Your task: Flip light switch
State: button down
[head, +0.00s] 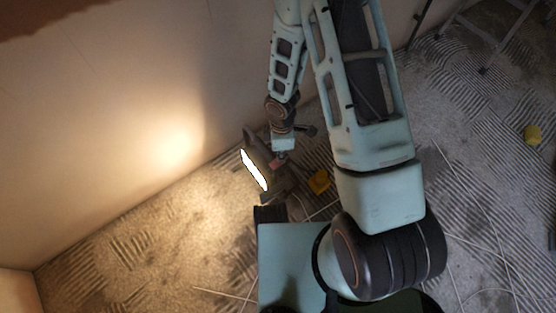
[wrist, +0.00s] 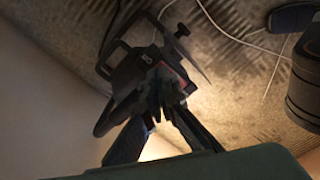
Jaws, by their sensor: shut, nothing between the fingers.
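A work lamp with a lit white panel (head: 254,170) stands on the floor near the wall, throwing warm light on the wall and floor. In the wrist view its dark housing and frame (wrist: 118,75) show from behind, with a knob at one side. My gripper (head: 279,161) reaches down at the back of the lamp. In the wrist view my gripper's dark fingers (wrist: 165,88) come together, empty, in front of the housing. A small reddish patch shows beside the fingertips. I cannot make out the switch itself, and cannot tell whether the fingers touch the lamp.
A yellow object (head: 319,181) lies on the floor close to the lamp, and another yellow object (head: 533,134) lies at far right. A plain wall (head: 120,120) rises behind the lamp. Thin pale cables (head: 470,205) cross the floor. A metal frame (head: 490,35) stands at the back right.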

jog(key=shift+f, duration=0.35)
jog(key=shift+r, duration=0.1)
jog(key=shift+r+p, duration=2.65)
jog(key=shift+r, duration=0.85)
